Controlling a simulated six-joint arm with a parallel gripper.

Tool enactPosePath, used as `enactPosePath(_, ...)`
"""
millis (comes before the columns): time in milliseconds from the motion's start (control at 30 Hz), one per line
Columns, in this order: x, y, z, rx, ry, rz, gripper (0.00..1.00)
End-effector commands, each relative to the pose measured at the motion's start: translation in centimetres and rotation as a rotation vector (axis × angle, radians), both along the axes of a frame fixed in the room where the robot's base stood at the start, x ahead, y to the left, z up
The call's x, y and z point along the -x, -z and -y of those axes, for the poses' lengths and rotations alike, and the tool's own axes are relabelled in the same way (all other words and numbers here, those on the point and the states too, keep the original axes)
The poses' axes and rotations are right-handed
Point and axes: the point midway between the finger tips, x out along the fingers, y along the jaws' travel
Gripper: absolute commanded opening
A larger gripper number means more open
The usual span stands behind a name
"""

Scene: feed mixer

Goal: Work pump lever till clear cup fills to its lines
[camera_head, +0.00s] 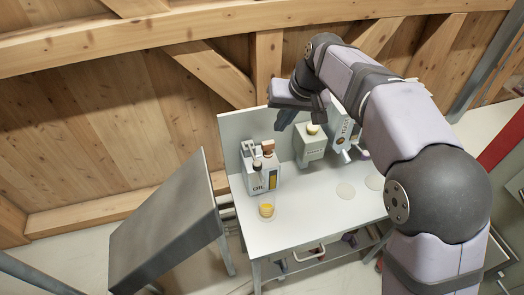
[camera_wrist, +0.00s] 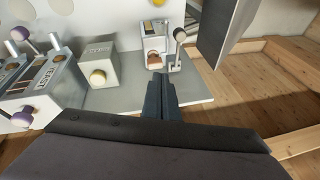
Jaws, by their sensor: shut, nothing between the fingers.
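The pump (camera_head: 262,178) is a pale box marked "OIL" at the left of the white bench. Its lever has a greyish knob (camera_head: 257,164); in the wrist view the knob (camera_wrist: 180,34) stands on a rod at the pump's right side. The clear cup (camera_head: 267,210) sits on the bench in front of the pump with yellow content in it. Its lines are too small to make out. My gripper (camera_head: 283,121) is shut and empty, above the back of the bench, right of the pump. In the wrist view its fingertips (camera_wrist: 160,78) point towards the pump, apart from the lever.
A box with a cream knob (camera_head: 310,148) stands right of the pump, and another dispenser with levers (camera_head: 345,128) further right, partly behind my arm. Pale discs (camera_head: 345,190) lie on the bench. A grey slanted panel (camera_head: 165,225) stands left. The bench front is clear.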

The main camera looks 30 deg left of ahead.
Motion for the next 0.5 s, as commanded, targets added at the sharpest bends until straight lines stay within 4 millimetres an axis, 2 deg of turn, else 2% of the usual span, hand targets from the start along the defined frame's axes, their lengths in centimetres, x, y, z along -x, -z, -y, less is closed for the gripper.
enactPosePath(33, -0.2, -1.5, -0.5, -0.021, -0.003, 0.007, 0.0)
enactPosePath(100, -0.1, -3.0, -1.0, -0.041, -0.009, 0.002, 0.0)
enactPosePath(167, 0.4, -3.8, -1.2, -0.046, -0.016, -0.017, 0.0)
enactPosePath(300, 1.9, -3.3, -0.6, -0.023, -0.027, -0.076, 0.0)
enactPosePath(500, 2.3, -3.2, -0.3, -0.009, -0.032, -0.093, 0.0)
